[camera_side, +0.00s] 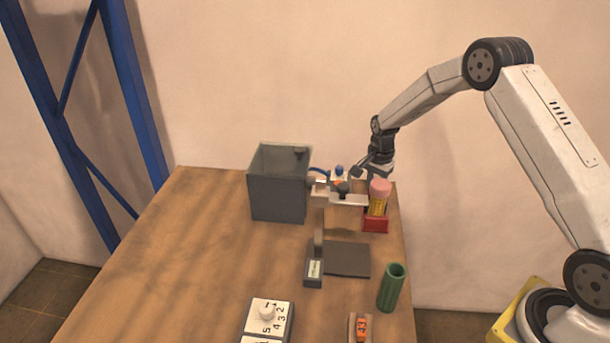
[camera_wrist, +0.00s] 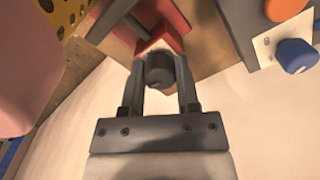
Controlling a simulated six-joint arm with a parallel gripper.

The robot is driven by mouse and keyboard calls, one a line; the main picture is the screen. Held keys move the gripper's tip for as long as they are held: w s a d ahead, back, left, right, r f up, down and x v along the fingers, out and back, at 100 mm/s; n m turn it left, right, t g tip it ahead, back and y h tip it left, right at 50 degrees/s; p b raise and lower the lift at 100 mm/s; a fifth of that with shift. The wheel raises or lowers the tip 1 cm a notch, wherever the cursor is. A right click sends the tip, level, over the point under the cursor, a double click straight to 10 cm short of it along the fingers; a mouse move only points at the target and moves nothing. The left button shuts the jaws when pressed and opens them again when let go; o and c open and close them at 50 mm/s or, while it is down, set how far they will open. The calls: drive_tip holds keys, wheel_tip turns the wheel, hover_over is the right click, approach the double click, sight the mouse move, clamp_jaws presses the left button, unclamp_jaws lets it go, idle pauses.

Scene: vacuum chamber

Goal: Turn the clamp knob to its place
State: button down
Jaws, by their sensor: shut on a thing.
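The clamp knob (camera_wrist: 159,70) is a short dark grey cylinder, seen between my fingertips in the wrist view. My gripper (camera_wrist: 160,82) is shut on it, one dark finger on each side. The red clamp (camera_wrist: 172,16) lies just beyond the knob in that view. In the side view the red clamp (camera_side: 375,224) stands near the table's right edge, below a yellow cylinder (camera_side: 377,207) with a pink top (camera_side: 380,188). My gripper reaches down behind these from the arm's wrist, so its fingertips and the knob are not clearly visible there.
A panel with a blue knob (camera_wrist: 296,55) and an orange knob (camera_wrist: 283,8) is close by on the right in the wrist view. A grey open box (camera_side: 278,198) stands left of the clamp. A green tube (camera_side: 391,288) and a numbered dial board (camera_side: 281,325) are nearer the front.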

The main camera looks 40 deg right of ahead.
drive_tip(key=shift+n, duration=1.5)
drive_tip(key=shift+c, duration=1.7)
unclamp_jaws()
drive_tip(key=shift+r, duration=3.95)
